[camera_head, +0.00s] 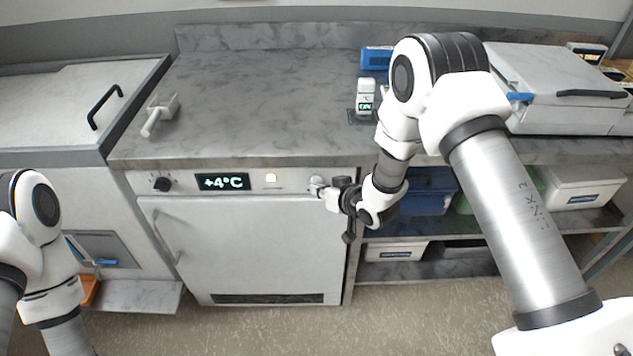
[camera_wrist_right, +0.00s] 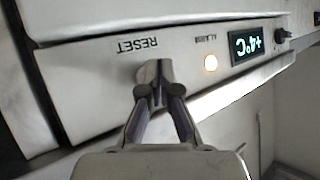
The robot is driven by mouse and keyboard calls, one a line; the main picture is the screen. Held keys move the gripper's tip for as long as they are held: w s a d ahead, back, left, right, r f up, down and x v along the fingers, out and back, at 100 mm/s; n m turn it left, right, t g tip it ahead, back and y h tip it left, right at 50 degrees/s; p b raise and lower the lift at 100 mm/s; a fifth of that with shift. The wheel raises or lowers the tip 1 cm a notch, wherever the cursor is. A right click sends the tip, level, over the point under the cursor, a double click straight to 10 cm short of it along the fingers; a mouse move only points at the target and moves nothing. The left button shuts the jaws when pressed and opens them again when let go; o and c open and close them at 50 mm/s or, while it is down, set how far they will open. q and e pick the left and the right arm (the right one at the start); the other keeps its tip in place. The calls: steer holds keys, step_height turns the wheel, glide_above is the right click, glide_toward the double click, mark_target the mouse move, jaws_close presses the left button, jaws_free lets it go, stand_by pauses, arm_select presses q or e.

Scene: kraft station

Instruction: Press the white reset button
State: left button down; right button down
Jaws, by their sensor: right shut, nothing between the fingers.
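The white fridge (camera_head: 250,250) under the counter has a control strip along its top with a RESET label (camera_wrist_right: 137,46). My right gripper (camera_head: 319,188) is at the right end of this strip, its fingers pointing at the panel. In the right wrist view the fingertips (camera_wrist_right: 158,88) are shut and empty, right at the spot beside the RESET label. They cover most of the white reset button there, and I cannot tell whether they touch it or whether it is pushed in. My left gripper is out of view.
An alarm lamp (camera_head: 271,178) glows to the left of my right gripper, beside a display (camera_head: 222,182) reading +4°C and a black knob (camera_head: 162,184). A small white device (camera_head: 365,97) stands on the grey counter (camera_head: 260,90). Bins (camera_head: 395,251) sit on shelves to the right.

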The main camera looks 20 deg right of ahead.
steer(key=shift+w+d, duration=0.15)
steer(key=shift+w, duration=0.3)
stand_by(0.6)
steer(key=shift+s+a, duration=0.25)
steer(key=shift+s, duration=0.6)
steer(key=shift+s, duration=0.1)
steer(key=s, duration=0.2)
steer(key=s+a, duration=0.1)
steer(key=s, duration=0.1)
steer(key=shift+s+a+p, duration=0.2)
steer(key=shift+s+p, duration=0.1)
steer(key=shift+p, duration=0.1)
stand_by(0.4)
